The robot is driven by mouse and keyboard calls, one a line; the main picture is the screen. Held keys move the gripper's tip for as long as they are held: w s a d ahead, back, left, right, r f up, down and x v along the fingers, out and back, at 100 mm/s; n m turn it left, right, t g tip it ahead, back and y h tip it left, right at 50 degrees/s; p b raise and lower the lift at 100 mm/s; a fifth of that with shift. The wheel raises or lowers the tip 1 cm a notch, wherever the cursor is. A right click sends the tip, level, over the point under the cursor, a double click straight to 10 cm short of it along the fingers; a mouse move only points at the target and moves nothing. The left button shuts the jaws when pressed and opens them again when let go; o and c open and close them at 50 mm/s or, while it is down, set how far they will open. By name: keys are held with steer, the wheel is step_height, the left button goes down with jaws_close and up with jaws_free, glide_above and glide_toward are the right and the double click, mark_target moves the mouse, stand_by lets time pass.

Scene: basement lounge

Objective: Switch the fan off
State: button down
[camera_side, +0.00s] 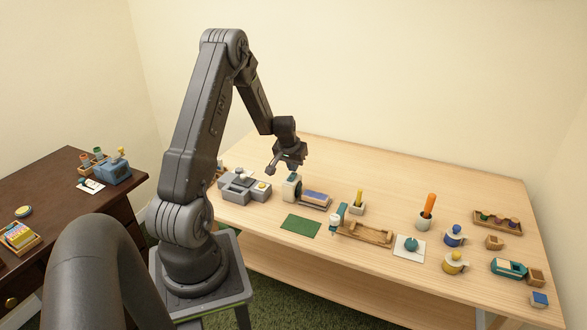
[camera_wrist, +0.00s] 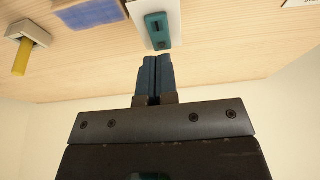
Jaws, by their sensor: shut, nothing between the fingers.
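My gripper (camera_side: 271,170) hangs over the back left part of the light wood table, its fingers pressed together and empty. In the wrist view the blue fingertips (camera_wrist: 153,60) point at a teal panel (camera_wrist: 157,31) with small dark features, set on a white body. A gap seems to remain between tips and panel, but touching cannot be ruled out. This seems to be the small white and teal device (camera_side: 291,187) just below my gripper in the side view. I cannot tell for sure that it is the fan, nor how its switch is set.
A grey device (camera_side: 244,186) stands to the left, close to my arm. A blue-topped tray (camera_side: 315,198) is just right of the teal device. A holder with a yellow stick (camera_side: 358,200) stands farther right. A green mat (camera_side: 301,225) lies flat in front.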

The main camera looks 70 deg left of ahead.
steer(key=shift+w+f, duration=0.1)
steer(key=shift+f, duration=0.6)
steer(key=shift+a+f, duration=0.1)
